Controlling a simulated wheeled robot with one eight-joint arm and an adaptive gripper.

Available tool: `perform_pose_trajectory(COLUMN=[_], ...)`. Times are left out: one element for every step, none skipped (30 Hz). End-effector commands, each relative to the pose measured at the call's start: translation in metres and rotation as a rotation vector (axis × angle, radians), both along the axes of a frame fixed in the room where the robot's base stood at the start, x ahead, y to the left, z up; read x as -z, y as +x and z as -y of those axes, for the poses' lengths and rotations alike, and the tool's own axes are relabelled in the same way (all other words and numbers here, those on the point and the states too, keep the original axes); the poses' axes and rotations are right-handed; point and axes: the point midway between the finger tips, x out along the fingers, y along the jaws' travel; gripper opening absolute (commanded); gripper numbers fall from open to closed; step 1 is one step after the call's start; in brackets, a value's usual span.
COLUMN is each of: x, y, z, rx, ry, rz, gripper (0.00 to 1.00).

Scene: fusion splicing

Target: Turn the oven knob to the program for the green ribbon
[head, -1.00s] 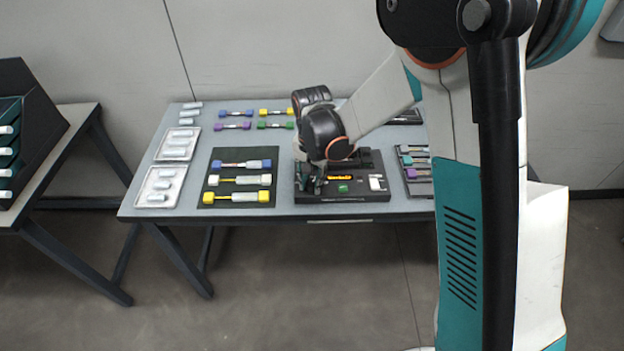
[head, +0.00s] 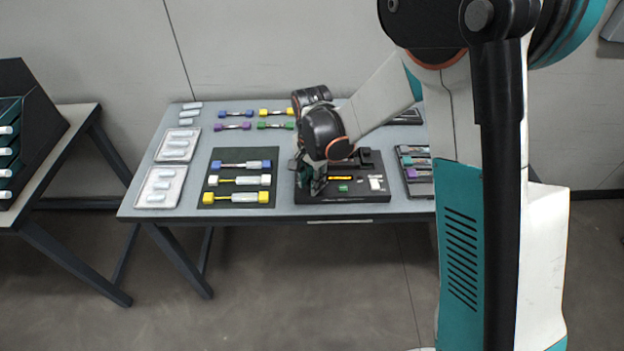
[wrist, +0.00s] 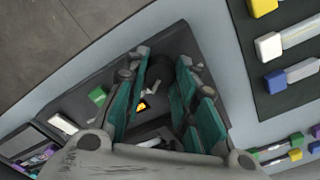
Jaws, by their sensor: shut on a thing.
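The dark oven unit (head: 345,197) sits at the front middle of the table. It has a yellow-lit display (head: 340,178) and a green button (head: 343,188). My gripper (head: 315,184) points down over the unit's left part. In the wrist view my gripper (wrist: 163,68) has its teal-padded fingers on both sides of the dark knob (wrist: 159,72), shut on it. The fingers hide much of the knob, and its pointer cannot be read. A pair of green-ended ribbon pieces (head: 275,125) lies at the back of the table.
A dark mat (head: 215,188) with blue, white and yellow ended pieces lies left of the unit. Trays (head: 180,186) with pale sleeves stand further left. A dark tray (head: 404,160) with coloured pieces stands right. Bare table separates the mat and unit.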

Motion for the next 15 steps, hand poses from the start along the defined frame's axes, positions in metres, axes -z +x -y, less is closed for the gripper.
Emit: perform_pose_trajectory(x=[0.0009, 0.0009, 0.0009, 0.0009, 0.0009, 0.0009, 0.0009, 0.0008, 0.0007, 0.0007, 0.0006, 0.0005, 0.0005, 0.0004, 0.0004], y=[-0.0011, -0.0011, -0.0011, -0.0011, -0.0011, -0.0011, -0.0011, -0.0009, -0.0008, -0.0007, -0.0006, -0.0006, -0.0004, -0.0004, -0.0004], z=[0.0002, 0.0002, 0.0002, 0.0002, 0.0002, 0.0002, 0.0002, 0.0002, 0.0002, 0.0001, 0.0001, 0.0001, 0.0001, 0.0001, 0.0001], rx=[0.0, 0.0, 0.0, 0.0, 0.0, 0.0, 0.0, 0.0, -0.001, -0.001, -0.001, -0.001, -0.001, -0.001, -0.001], ry=[-0.001, -0.001, -0.001, -0.001, -0.001, -0.001, -0.001, -0.001, 0.0, 0.0, 0.0, -0.001, -0.001, -0.001, -0.001], rz=[-0.002, -0.002, -0.002, -0.002, -0.002, -0.002, -0.002, -0.002, -0.001, -0.001, -0.001, -0.001, -0.001, -0.001, -0.001], gripper=[0.02, 0.02, 0.02, 0.02, 0.28, 0.37, 0.44, 0.47, 0.47, 0.47, 0.47, 0.47, 0.47, 0.47, 0.47])
